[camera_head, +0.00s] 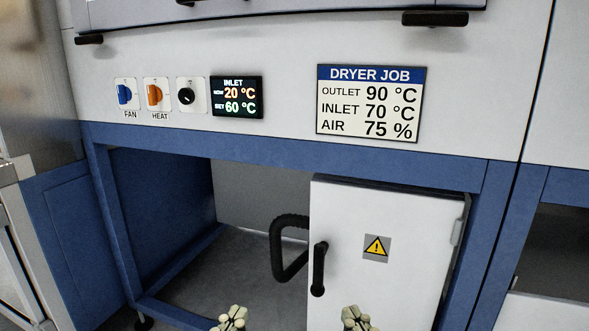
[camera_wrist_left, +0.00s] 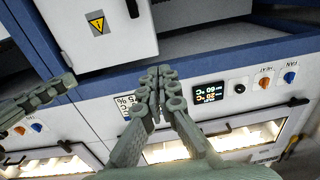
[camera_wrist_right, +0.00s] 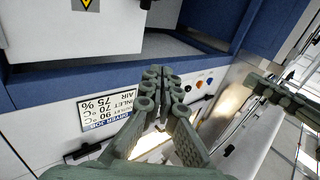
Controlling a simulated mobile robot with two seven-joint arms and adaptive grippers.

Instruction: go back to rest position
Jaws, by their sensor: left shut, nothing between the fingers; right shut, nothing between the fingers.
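My left gripper (camera_head: 232,318) shows at the bottom edge of the head view, left of centre. Its fingers are closed together and empty in the left wrist view (camera_wrist_left: 160,88). My right gripper (camera_head: 354,318) is at the bottom edge too, to its right, in front of the white cabinet door. Its fingers are closed and empty in the right wrist view (camera_wrist_right: 160,88). The two grippers are apart, and neither appears to hold anything. In the head view both are cut off by the frame's bottom edge.
The dryer panel carries a blue fan knob (camera_head: 125,94), an orange heat knob (camera_head: 155,95), a black knob (camera_head: 187,96), an inlet display (camera_head: 237,97) reading 20 and set 60, and a job sign (camera_head: 369,104). Below, a white cabinet (camera_head: 400,230) with black handle stands beside an open bay (camera_head: 235,265).

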